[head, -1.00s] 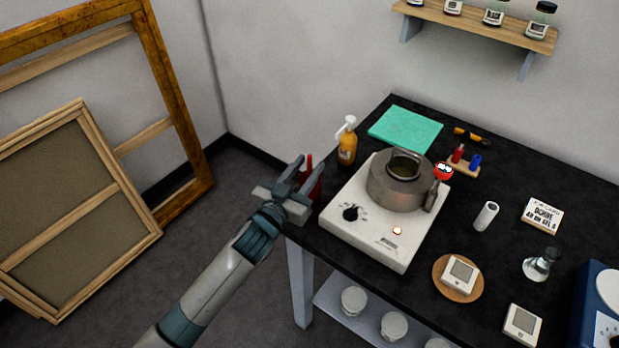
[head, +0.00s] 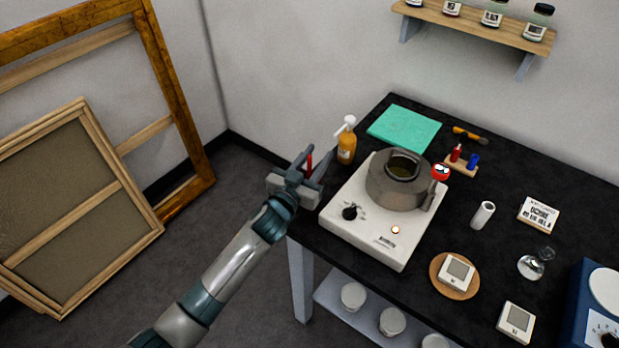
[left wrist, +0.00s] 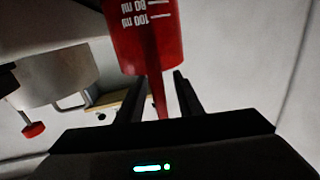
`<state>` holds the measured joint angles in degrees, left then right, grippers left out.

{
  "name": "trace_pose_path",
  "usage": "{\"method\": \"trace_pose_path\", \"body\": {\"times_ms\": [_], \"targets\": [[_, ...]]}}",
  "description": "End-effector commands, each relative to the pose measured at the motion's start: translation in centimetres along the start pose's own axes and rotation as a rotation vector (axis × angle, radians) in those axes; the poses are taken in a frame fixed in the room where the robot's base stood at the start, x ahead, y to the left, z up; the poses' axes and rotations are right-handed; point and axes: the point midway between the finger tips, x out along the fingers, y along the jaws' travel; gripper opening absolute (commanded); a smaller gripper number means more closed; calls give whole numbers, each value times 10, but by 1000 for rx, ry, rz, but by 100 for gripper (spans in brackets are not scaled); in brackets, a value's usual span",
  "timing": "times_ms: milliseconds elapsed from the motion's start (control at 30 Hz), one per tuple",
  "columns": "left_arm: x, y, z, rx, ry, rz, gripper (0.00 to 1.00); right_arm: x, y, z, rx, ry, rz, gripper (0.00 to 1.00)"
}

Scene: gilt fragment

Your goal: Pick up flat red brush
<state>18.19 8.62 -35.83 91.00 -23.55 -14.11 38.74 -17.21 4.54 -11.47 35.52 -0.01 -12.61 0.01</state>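A slim red handle (left wrist: 158,95), which looks like the flat red brush, runs out of a red cup (left wrist: 145,40) with ml marks, seen upside down in the left wrist view. The brush's head is hidden. My left gripper (left wrist: 160,88) is open, its dark fingers on either side of the handle with a gap showing on each side. In the head view the left gripper (head: 316,163) is at the table's left edge, and the red handle (head: 309,162) shows between its fingers. The cup is mostly hidden there by the gripper. My right gripper is not in view.
A white hotplate (head: 372,241) with a metal pot (head: 388,190) stands close to the right of the left gripper. An orange pump bottle (head: 347,146) stands just behind it. Wooden frames (head: 80,215) lean at the left wall. The floor between is clear.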

Motion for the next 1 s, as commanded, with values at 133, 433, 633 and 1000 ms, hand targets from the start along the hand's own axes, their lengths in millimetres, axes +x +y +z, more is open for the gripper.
{"method": "trace_pose_path", "body": {"times_ms": [133,433,633,1000], "targets": [[0,0,0,0,0,0,9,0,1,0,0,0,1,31],[0,0,0,0,0,0,0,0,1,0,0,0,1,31],[0,0,-2,1,1,0,0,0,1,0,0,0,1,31],[0,-2,-42,1,5,1,0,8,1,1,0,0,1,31]]}}
